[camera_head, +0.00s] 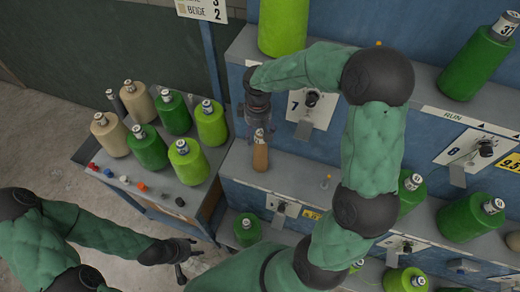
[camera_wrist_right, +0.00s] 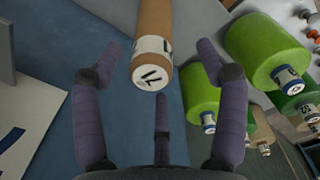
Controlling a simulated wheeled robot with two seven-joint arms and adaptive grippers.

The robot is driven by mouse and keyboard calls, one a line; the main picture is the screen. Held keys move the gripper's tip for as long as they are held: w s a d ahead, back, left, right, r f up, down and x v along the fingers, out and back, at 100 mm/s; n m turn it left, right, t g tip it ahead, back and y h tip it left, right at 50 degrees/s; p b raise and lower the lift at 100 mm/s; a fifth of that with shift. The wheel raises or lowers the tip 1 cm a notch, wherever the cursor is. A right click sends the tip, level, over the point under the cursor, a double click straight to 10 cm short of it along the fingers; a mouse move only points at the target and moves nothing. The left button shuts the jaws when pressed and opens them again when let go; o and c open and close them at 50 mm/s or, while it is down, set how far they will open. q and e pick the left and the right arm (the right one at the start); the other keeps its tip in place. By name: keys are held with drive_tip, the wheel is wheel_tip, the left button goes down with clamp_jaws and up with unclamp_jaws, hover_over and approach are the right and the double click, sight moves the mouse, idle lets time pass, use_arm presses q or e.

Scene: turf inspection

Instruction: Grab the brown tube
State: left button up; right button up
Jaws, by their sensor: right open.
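The brown tube (camera_head: 260,156) stands upright on the grey shelf of the blue rack in the head view. In the right wrist view the brown tube (camera_wrist_right: 152,28) shows its white end label, with its near end between the spread fingertips or just beyond them. My right gripper (camera_head: 258,118) is open and empty, just above the tube in the head view. In the right wrist view its three fingers (camera_wrist_right: 160,65) are apart, and I see no clear contact. My left gripper (camera_head: 184,258) is low at the left, away from the tube, with its fingers apart and nothing visible between them.
A grey table (camera_head: 150,190) left of the tube holds several green and beige yarn cones and small coloured caps. The blue rack (camera_head: 240,75) carries more green cones (camera_head: 478,62) and numbered white plates (camera_head: 312,107). The shelf right beside the tube is mostly clear.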

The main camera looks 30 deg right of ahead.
sight(261, 142)
drive_tip(key=shift+w+f, duration=0.1)
drive_tip(key=shift+f, duration=0.45)
drive_tip(key=f, duration=0.2)
drive_tip(key=d+f, duration=0.1)
drive_tip(key=f, duration=0.1)
drive_tip(key=shift+s+f, duration=0.1)
drive_tip(key=shift+s, duration=0.1)
drive_tip(key=shift+f, duration=0.35)
drive_tip(key=shift+a, duration=0.1)
drive_tip(key=c, duration=1.2)
